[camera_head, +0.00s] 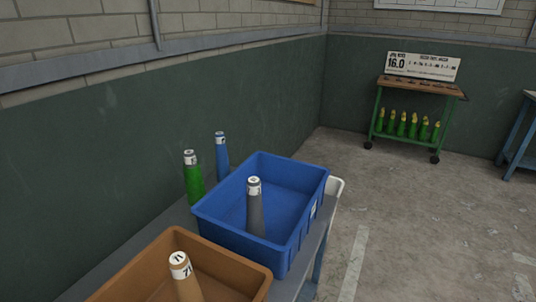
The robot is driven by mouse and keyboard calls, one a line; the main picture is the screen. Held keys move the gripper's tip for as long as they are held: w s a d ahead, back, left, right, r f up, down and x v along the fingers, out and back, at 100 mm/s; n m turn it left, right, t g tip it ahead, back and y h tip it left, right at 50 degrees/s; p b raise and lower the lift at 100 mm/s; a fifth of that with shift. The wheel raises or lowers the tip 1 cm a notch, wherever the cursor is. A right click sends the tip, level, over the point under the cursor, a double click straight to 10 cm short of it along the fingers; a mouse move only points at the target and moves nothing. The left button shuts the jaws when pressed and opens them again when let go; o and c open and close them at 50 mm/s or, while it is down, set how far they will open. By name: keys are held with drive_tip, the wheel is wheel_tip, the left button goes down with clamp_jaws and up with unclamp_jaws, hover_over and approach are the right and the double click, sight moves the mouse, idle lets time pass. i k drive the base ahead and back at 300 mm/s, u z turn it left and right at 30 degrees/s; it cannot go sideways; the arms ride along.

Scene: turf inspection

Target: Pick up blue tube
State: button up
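The blue tube (221,159) stands upright on the table near the green wall, behind the left edge of the blue bin. It has a white label band near its top, and the bin hides its lower end. A green tube (193,181) with a similar label stands just left of it and a little nearer. My gripper is not in view.
A blue bin (285,256) holds an upright grey tube (255,210). A brown bin (252,292), nearer, holds a tan tube (187,287). Both stand on a grey table (308,262). A green cart (376,115) with several green tubes stands far right; the floor between is clear.

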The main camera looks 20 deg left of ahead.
sight(223, 170)
drive_tip(key=z, duration=0.35)
drive_tip(key=i, duration=3.1)
drive_tip(key=u, duration=3.3)
drive_tip(key=i, duration=0.5)
